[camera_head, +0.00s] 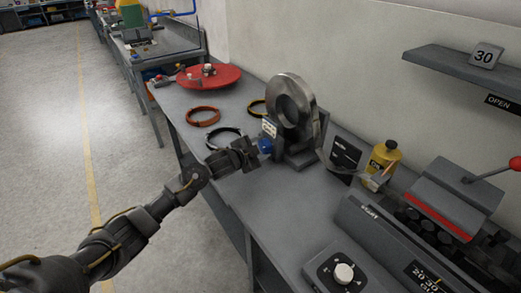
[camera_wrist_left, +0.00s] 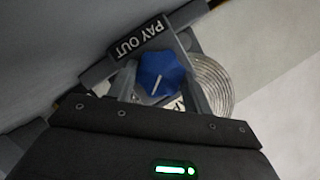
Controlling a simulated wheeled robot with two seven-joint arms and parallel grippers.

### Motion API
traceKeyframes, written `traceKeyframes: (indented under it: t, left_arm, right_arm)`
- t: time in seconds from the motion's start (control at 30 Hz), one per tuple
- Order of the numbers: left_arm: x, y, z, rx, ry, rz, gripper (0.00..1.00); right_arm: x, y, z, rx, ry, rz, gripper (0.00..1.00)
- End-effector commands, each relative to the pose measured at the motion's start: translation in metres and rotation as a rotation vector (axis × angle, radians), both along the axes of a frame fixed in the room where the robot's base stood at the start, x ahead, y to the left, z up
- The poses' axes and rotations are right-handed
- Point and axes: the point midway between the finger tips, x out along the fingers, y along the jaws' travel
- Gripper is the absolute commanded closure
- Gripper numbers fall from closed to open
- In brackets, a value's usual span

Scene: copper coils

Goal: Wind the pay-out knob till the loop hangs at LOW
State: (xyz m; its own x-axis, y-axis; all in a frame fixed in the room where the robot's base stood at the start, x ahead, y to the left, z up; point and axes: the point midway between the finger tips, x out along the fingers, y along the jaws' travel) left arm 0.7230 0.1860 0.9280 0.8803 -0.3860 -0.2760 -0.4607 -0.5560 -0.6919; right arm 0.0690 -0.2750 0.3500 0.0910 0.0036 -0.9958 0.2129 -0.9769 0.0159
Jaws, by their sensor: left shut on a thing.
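The blue pay-out knob (camera_head: 265,146) sits on the front of the grey stand under the upright metal coil (camera_head: 281,106). In the left wrist view the knob (camera_wrist_left: 160,72) has a white pointer line and lies between my fingers, under a PAY OUT label (camera_wrist_left: 143,38). My left gripper (camera_head: 254,149) is shut on the knob. A metal strip (camera_head: 323,138) comes off the right side of the coil; its loop is hard to make out. A black marked board (camera_head: 346,154) stands beside it, its marks too small to read. My right gripper is not in view.
Several wire rings, one of them orange (camera_head: 203,116), lie on the grey bench, with a red disc (camera_head: 208,77) behind. A yellow bottle (camera_head: 383,158), a control box with a white knob (camera_head: 342,272) and a red-levered machine (camera_head: 455,200) stand to the right.

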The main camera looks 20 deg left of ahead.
Motion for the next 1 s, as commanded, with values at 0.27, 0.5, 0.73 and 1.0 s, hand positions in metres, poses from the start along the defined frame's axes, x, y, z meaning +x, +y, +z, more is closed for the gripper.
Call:
traceKeyframes:
  t: [0.27, 0.5, 0.73, 1.0]
  left_arm:
    - [0.000, 0.000, -0.001, 0.003, 0.002, -0.001, 0.73]
    - [0.000, 0.000, -0.001, 0.002, 0.002, -0.001, 0.28]
    - [0.000, 0.000, 0.000, 0.000, 0.001, -0.001, 0.28]
    - [-0.025, 0.011, 0.006, 0.002, 0.000, -0.001, 0.28]
  right_arm:
    - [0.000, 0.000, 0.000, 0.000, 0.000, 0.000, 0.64]
    - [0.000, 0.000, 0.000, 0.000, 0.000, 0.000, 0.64]
    - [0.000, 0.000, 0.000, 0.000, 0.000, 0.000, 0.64]
    - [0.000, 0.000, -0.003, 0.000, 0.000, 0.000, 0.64]
